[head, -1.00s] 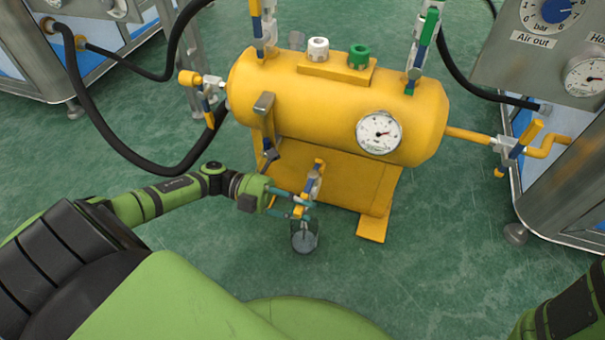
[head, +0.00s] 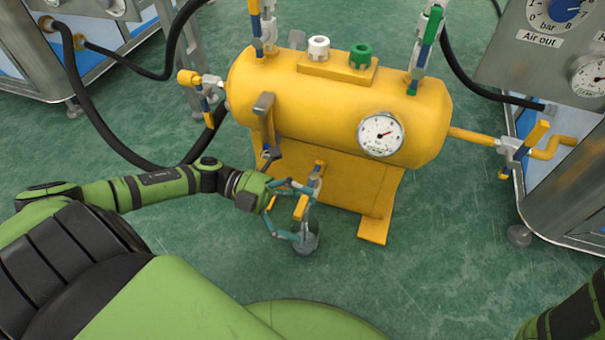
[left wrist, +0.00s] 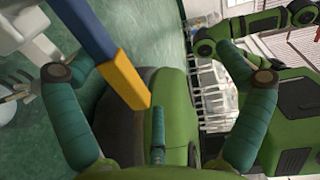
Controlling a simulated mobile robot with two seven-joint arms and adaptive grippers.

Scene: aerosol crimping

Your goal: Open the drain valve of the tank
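The yellow tank (head: 340,105) stands on the floor in the head view. Its drain valve (head: 314,184) hangs low at the front, above a small glass beaker (head: 306,241). The valve's yellow handle (head: 301,207) points down and to the left. My left gripper (head: 307,215) is open, with one finger near the valve body and the other low by the beaker. In the left wrist view a blue and yellow handle (left wrist: 124,78) lies between the spread fingers of the left gripper (left wrist: 160,76), apart from both. My right gripper is out of view.
A steel cabinet with dials (head: 545,60) stands at the right, and another cabinet (head: 45,75) at the left. Black hoses (head: 110,135) run behind the left arm. The green floor (head: 450,270) in front of the tank is clear.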

